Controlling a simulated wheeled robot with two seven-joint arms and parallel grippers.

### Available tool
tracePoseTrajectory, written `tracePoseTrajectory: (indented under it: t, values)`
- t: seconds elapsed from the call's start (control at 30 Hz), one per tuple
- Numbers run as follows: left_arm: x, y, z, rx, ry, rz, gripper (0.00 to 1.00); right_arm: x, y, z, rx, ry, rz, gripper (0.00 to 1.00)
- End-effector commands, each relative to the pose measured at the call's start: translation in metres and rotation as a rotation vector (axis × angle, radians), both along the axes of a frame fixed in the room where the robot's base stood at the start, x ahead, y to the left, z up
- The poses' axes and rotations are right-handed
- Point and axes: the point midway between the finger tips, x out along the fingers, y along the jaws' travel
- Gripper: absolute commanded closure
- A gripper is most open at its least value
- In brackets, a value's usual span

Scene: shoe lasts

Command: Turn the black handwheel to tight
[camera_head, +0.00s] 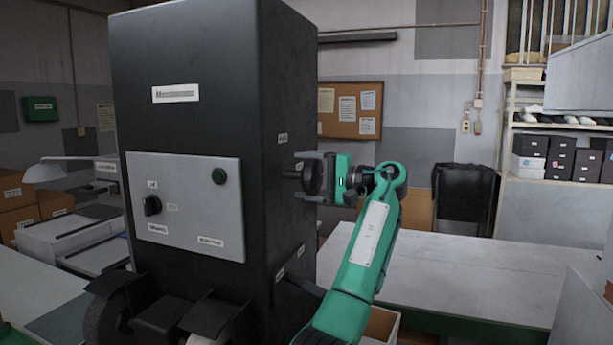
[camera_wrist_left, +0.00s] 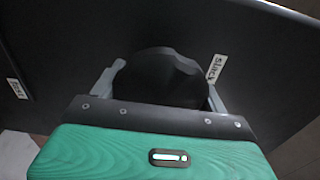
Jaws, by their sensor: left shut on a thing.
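The black handwheel (camera_head: 311,178) sits on a short shaft on the right side of a tall black machine (camera_head: 215,60). In the left wrist view the handwheel (camera_wrist_left: 160,78) is a dark lobed knob, with a label reading "slack" (camera_wrist_left: 217,68) to its upper right. My left gripper (camera_head: 309,172) is at the handwheel and shut on it. In the wrist view its two grey fingers lie on either side of the wheel. Part of the wheel is hidden behind the gripper body. My right gripper is not in view.
The machine's front has a grey panel (camera_head: 190,235) with a black knob (camera_head: 151,205) and a green button (camera_head: 219,176). A pale table (camera_head: 470,270) lies to the right, with a black bin (camera_head: 462,195) behind it. Another small label (camera_wrist_left: 17,88) shows at the wrist view's left.

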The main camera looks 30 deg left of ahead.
Motion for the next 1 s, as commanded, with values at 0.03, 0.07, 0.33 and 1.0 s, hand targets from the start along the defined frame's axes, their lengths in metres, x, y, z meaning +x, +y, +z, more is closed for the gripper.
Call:
tracePoseTrajectory:
  t: [0.03, 0.07, 0.33, 1.0]
  values:
    - [0.0, 0.0, 0.0, -0.002, 0.007, 0.0, 0.47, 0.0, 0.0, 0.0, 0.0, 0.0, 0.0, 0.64]
    - [0.0, 0.0, 0.0, -0.002, 0.009, -0.001, 0.47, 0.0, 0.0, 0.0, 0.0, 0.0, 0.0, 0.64]
    - [0.0, 0.0, -0.001, -0.003, 0.014, -0.001, 0.47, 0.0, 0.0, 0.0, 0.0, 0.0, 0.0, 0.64]
    - [0.004, -0.014, -0.002, -0.002, 0.01, -0.003, 0.02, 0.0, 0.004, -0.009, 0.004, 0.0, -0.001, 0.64]
